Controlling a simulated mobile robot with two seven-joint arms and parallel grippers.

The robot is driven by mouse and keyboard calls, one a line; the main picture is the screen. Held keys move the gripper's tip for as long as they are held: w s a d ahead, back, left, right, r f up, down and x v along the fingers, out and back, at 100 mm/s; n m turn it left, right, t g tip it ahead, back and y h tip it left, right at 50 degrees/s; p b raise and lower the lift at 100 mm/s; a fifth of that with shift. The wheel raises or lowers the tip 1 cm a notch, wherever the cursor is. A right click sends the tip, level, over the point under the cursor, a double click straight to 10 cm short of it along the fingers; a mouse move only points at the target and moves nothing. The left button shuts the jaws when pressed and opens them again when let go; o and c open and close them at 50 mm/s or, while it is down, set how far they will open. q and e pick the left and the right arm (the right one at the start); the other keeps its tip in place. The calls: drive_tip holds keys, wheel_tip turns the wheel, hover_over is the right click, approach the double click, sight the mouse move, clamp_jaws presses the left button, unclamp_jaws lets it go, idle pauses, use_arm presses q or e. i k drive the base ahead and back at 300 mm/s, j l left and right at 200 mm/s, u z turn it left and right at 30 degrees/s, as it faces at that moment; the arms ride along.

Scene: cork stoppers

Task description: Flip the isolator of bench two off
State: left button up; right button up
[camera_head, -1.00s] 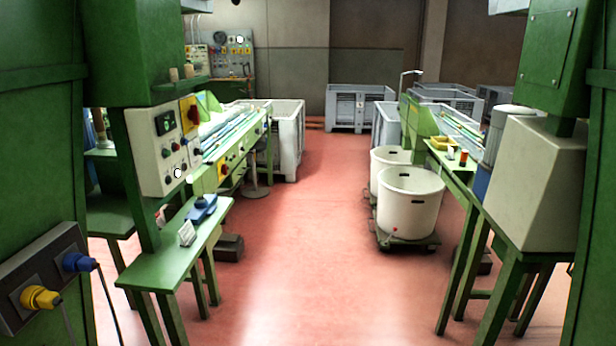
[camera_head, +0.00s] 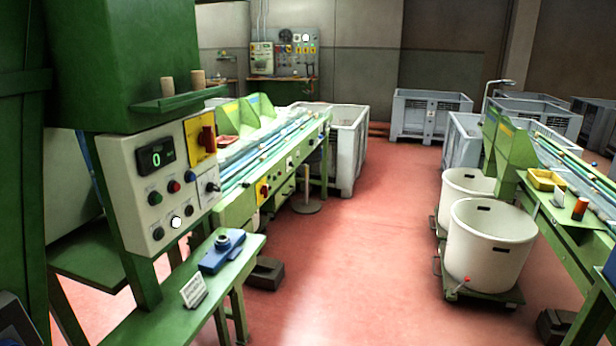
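A red rotary handle on a yellow plate (camera_head: 204,141) sits at the upper right of a pale control panel (camera_head: 130,205) on the near green machine at left. The handle stands roughly upright. The panel also has a small display reading 0, several push buttons and a selector. A second, smaller red-and-yellow switch (camera_head: 263,190) is on the front of the long green bench (camera_head: 238,212) behind it. I see no readable bench number, so I cannot tell which switch belongs to bench two. Neither of my grippers is in view.
A green shelf (camera_head: 165,325) with a blue device (camera_head: 222,252) and a small white card (camera_head: 193,291) juts out below the panel. White tubs (camera_head: 490,250) on a trolley stand at right, beside another green bench (camera_head: 575,225). Grey crates (camera_head: 430,118) are behind. Red floor between (camera_head: 370,260) is clear.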

sight(264, 191)
drive_tip(key=i+l+u, duration=0.55)
drive_tip(key=i, duration=0.3)
drive_tip(key=i+l+u, duration=0.1)
drive_tip(key=u, duration=0.35)
drive_tip(key=i+l+u, duration=0.15)
drive_tip(key=u, duration=0.25)
drive_tip(key=i+l+u, duration=0.1)
drive_tip(key=u, duration=0.35)
drive_tip(key=i+l+u, duration=0.2)
drive_tip(key=l, duration=0.25)
drive_tip(key=l+u, duration=0.2)
drive_tip(key=l, duration=0.25)
drive_tip(key=i+l+u, duration=0.1)
drive_tip(key=l, duration=1.8)
drive_tip(key=i+u, duration=0.05)
